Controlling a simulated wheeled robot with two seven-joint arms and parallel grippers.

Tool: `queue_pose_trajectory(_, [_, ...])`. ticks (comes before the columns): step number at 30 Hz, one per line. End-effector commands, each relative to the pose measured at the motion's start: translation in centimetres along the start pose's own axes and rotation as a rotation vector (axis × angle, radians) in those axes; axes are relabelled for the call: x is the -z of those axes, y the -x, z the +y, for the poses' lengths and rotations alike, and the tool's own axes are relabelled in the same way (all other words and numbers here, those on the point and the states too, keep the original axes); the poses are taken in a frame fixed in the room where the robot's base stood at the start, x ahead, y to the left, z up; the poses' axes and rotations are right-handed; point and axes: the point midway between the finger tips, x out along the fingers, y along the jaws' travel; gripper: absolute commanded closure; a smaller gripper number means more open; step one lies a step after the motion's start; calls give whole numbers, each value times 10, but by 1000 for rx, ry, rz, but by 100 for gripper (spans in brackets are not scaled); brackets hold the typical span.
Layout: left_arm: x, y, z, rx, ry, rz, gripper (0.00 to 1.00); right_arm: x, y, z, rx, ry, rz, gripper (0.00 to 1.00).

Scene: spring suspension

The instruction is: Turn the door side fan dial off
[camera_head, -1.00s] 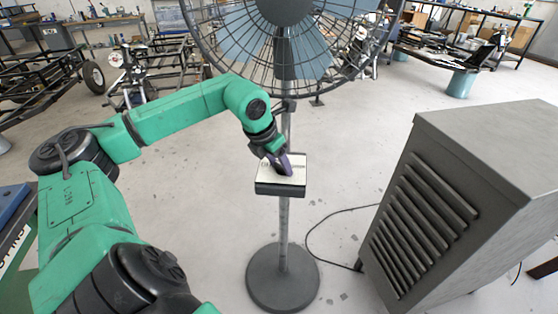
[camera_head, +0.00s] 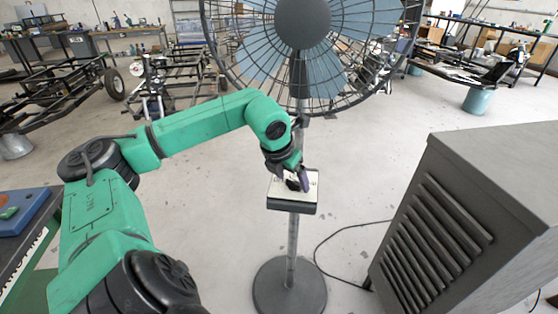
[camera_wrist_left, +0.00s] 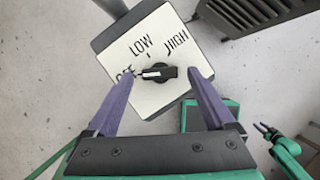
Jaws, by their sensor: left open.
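The fan's control box (camera_head: 307,203) sits on the stand's pole, and its white plate shows in the left wrist view (camera_wrist_left: 118,47). The plate reads OFF, LOW and HIGH. Its black dial (camera_wrist_left: 166,72) has a white mark on its left end, facing the OFF label, which the left finger partly covers. In the head view the dial (camera_head: 293,184) is small. My left gripper (camera_head: 295,180) is open over the plate; in its wrist view its purple fingers (camera_wrist_left: 160,78) stand on either side of the dial. Contact is unclear. My right gripper (camera_wrist_left: 265,128) is small at lower right.
The caged fan (camera_head: 303,25) is above the box, on a pole with a round base (camera_head: 290,290). A grey louvred cabinet (camera_head: 465,215) stands at right, with a cable on the floor. Vehicle frames and benches are behind.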

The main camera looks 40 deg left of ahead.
Motion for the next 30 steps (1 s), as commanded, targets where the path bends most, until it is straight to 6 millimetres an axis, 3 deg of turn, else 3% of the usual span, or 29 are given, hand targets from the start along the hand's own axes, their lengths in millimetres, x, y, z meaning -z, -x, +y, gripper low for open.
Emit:
queue_pose_trajectory(14, [33, 12, 2, -9, 3, -3, 12, -4, -52, -1, 0, -1, 0, 58])
queue_pose_trajectory(24, [90, 39, 1, -4, 4, -6, 12, -7, -77, -2, 1, -1, 0, 58])
queue_pose_trajectory(30, [110, 50, 0, -1, 1, -3, 12, -7, -82, -2, 1, -1, 0, 58])
